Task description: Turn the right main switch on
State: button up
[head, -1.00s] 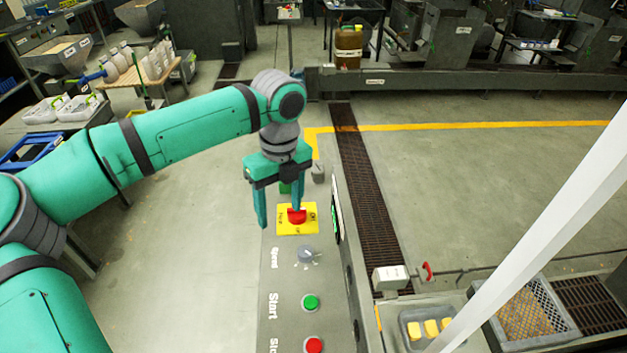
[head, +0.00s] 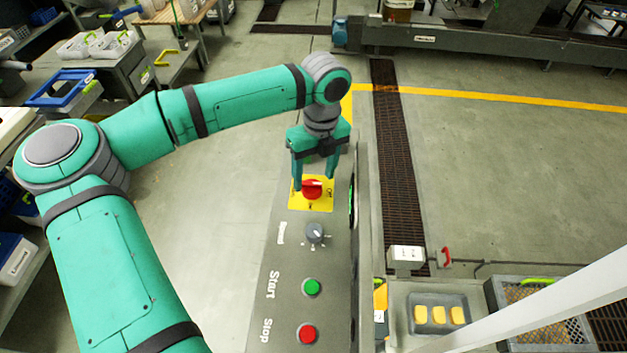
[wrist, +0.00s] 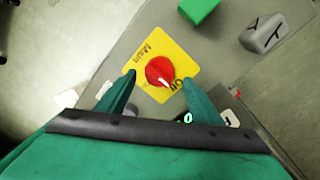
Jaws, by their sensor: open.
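The main switch is a red rotary knob (head: 313,188) on a yellow plate (head: 299,204), at the far end of a grey control panel (head: 275,308). In the wrist view the red knob (wrist: 159,71) has a white pointer mark, and the yellow plate (wrist: 175,47) reads "Main". My gripper (head: 314,183) points down over the plate. In the wrist view its open fingers (wrist: 158,76) stand on either side of the knob, with gaps between. I cannot tell whether the fingertips are level with the knob.
On the panel nearer me are a grey speed dial (head: 315,232), a green start button (head: 312,287) and a red stop button (head: 307,334). Beyond the plate are a green block (wrist: 199,10) and a grey knob (wrist: 265,33). A tray of yellow blocks (head: 437,299) stands to the right.

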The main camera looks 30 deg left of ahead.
aim_at(313, 183)
jog(key=shift+s+a+f, duration=0.1)
jog(key=shift+s+f, duration=0.05)
jog(key=shift+f, duration=1.35)
jog(key=c, duration=1)
